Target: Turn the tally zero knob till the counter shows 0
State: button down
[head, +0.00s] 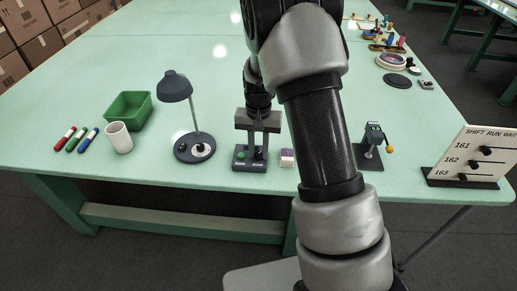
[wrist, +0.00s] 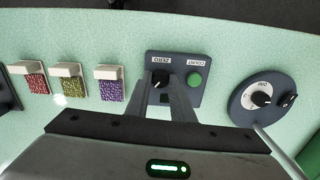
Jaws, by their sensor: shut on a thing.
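A grey box with ZERO and COUNT labels (wrist: 178,61) stands on the table. In the wrist view its black zero knob (wrist: 160,78) is under the ZERO label, beside a green button (wrist: 195,80). My gripper (wrist: 161,88) reaches down over the box with its fingertips shut on the zero knob. In the head view the box (head: 241,162) is near the table's front edge, with its green button (head: 241,155) to the left of my gripper (head: 259,153). The knob is largely covered by the fingers. I cannot read a counter number in either view.
A lamp (head: 194,147) stands left of the box, its dial (wrist: 262,99) close by in the wrist view. Purple (wrist: 110,90), green (wrist: 75,88) and red (wrist: 38,84) samples stand on the other side. A white cup (head: 118,138) and green bin (head: 129,109) are farther left.

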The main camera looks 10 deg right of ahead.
jog(key=shift+r+m, duration=0.1)
jog(key=shift+m, duration=0.2)
jog(key=c, duration=1.5)
grip_release()
jog(key=shift+c, duration=0.2)
notch_tip(320, 180, up, 17)
jog(key=p, duration=0.2)
jog(key=shift+r, duration=0.2)
